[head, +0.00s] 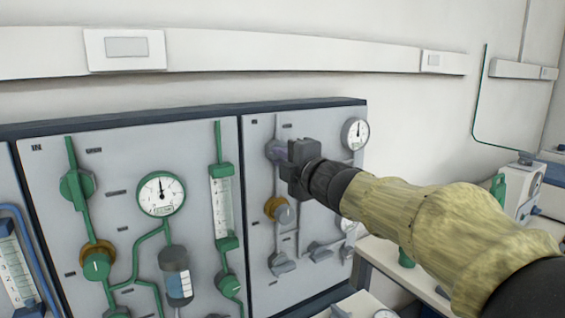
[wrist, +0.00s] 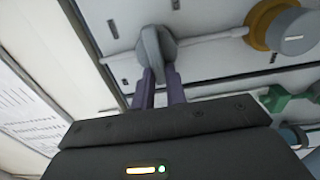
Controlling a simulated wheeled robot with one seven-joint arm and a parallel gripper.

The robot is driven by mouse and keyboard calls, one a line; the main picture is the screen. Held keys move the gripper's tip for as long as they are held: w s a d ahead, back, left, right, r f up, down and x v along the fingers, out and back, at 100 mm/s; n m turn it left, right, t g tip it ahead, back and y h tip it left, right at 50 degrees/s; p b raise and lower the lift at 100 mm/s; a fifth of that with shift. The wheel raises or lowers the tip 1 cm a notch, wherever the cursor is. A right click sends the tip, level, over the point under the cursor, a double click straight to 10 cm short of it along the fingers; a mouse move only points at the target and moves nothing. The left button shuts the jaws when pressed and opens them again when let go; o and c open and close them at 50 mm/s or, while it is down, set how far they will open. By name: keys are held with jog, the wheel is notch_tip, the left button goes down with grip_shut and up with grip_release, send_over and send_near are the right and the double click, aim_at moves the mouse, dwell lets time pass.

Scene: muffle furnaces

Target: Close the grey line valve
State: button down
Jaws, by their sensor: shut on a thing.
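The grey line (head: 279,185) runs down the right-hand panel. At its top is a grey valve handle (wrist: 155,46), seen in the wrist view between my two purple fingers. My gripper (head: 285,152) reaches this handle from the right in the head view and hides much of it there. In the wrist view my gripper (wrist: 157,88) is shut on the handle. The handle's grip looks set across the grey pipe in that view, though the fingers hide part of it.
Lower on the same line is a grey knob with an orange-brown ring (head: 276,209). A gauge (head: 355,133) sits right of my gripper. The green line with its gauge (head: 161,194) and flow tube (head: 222,205) is on the panel to the left. A bench (head: 400,262) stands at right.

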jog(key=shift+f, duration=0.15)
jog(key=c, duration=1.4)
grip_release()
jog(key=shift+c, duration=0.2)
jog(key=shift+s, duration=0.1)
jog(key=p+v, duration=0.4)
jog(key=v, duration=1.3)
jog(key=shift+d, duration=0.2)
